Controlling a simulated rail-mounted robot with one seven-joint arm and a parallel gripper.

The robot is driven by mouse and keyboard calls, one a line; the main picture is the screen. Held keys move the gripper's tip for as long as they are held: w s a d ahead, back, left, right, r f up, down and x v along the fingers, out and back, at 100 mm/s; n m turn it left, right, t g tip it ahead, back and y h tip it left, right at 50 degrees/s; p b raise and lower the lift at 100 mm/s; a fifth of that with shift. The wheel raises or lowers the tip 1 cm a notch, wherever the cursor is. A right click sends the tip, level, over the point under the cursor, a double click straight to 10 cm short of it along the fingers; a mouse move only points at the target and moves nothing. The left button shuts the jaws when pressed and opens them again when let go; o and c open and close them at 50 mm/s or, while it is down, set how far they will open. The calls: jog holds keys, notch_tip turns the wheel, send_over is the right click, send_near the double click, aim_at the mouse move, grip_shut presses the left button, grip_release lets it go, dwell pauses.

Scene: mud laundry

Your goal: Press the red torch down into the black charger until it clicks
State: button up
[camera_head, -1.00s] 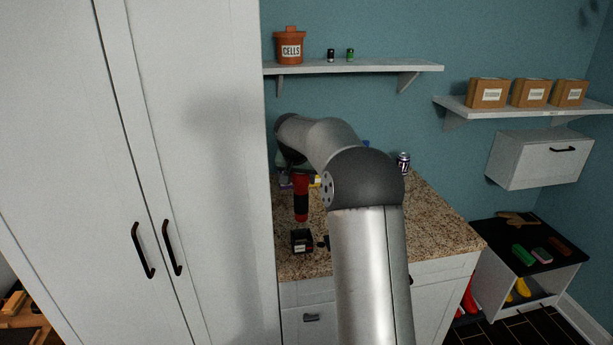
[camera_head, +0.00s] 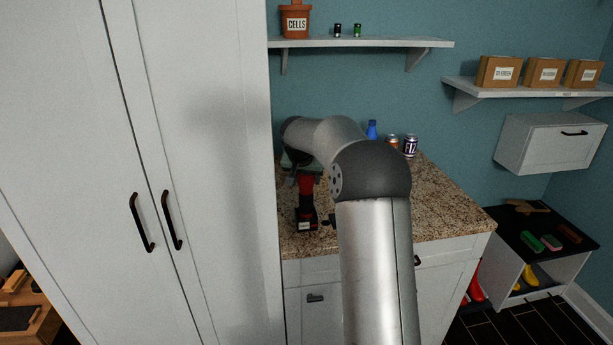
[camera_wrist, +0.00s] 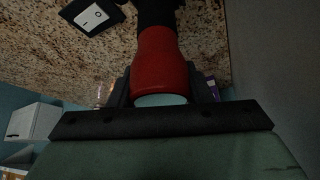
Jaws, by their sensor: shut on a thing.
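The red torch (camera_head: 306,185), with a black lower part, stands upright over the black charger (camera_head: 306,225) on the counter. In the head view its lower end meets the charger's top; how deep it sits I cannot tell. My gripper (camera_head: 304,173) is shut on the torch's upper end, partly hidden by my arm. In the wrist view the torch (camera_wrist: 168,55) runs between the two dark fingers of my gripper (camera_wrist: 162,85), its black part pointing away. The charger is not clearly visible there.
The granite counter (camera_head: 440,210) holds a blue bottle (camera_head: 372,130) and two cans (camera_head: 410,146) at the back. A tall white cabinet (camera_head: 210,120) stands close on the left. In the wrist view a black plate with a white switch (camera_wrist: 92,17) lies beside the torch.

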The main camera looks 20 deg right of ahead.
jog(key=shift+f+b, duration=0.75)
jog(key=shift+f, duration=0.2)
dwell(0.6)
jog(key=o, duration=1.5)
jog(key=shift+r, duration=0.1)
jog(key=b+v, duration=0.1)
jog(key=v, duration=0.6)
jog(key=shift+s+a+r, duration=0.1)
jog(key=shift+r, duration=0.1)
